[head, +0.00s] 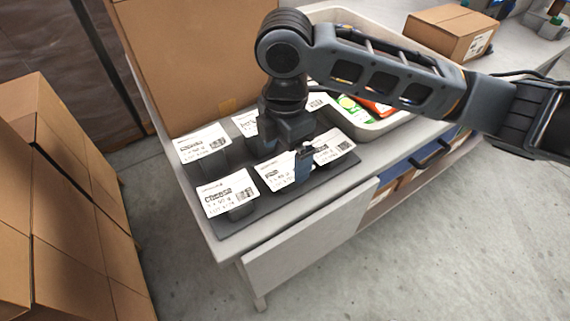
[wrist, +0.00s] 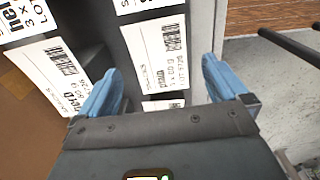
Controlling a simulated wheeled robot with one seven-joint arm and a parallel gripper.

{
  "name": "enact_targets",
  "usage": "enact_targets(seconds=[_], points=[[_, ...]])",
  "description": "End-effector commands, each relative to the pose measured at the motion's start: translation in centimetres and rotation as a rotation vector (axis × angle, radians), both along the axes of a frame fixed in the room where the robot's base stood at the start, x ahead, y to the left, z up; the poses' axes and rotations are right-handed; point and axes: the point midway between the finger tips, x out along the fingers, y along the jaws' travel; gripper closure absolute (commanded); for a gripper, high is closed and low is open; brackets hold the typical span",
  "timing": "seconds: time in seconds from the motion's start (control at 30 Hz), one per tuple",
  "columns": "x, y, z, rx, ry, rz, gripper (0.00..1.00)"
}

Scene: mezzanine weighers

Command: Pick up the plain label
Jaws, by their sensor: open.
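Several white printed labels stand on dark holders on a dark mat (head: 240,228) at the bench's near end. The front-left one reads "Cheese" (head: 229,190). A label in the front row (head: 275,175) lies just below my gripper (head: 300,163); its print is too small to read surely in the head view. In the wrist view, a label (wrist: 158,55) with small print, perhaps the plain one, lies between the two blue fingertips of my gripper (wrist: 162,66). The gripper is open, with nothing held. My arm and gripper hide parts of the back-row labels.
A pale tray (head: 385,128) with green and red packs stands behind and right of the labels. A tall cardboard box (head: 185,50) stands at the bench's back left, a smaller box (head: 450,32) farther right. Stacked cartons (head: 70,200) stand left. The floor (head: 420,240) in front is clear.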

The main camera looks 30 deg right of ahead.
Motion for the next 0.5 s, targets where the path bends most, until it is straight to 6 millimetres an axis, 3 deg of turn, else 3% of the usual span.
enact_targets(seconds=[0.2, 0.43, 0.5], points=[[0.0, 0.0, -2.0, 0.002, -0.001, -0.002, 0.00], [0.0, 0.0, -2.1, 0.002, -0.002, -0.001, 0.00], [0.0, 0.0, -2.1, 0.002, -0.002, -0.001, 0.07]])
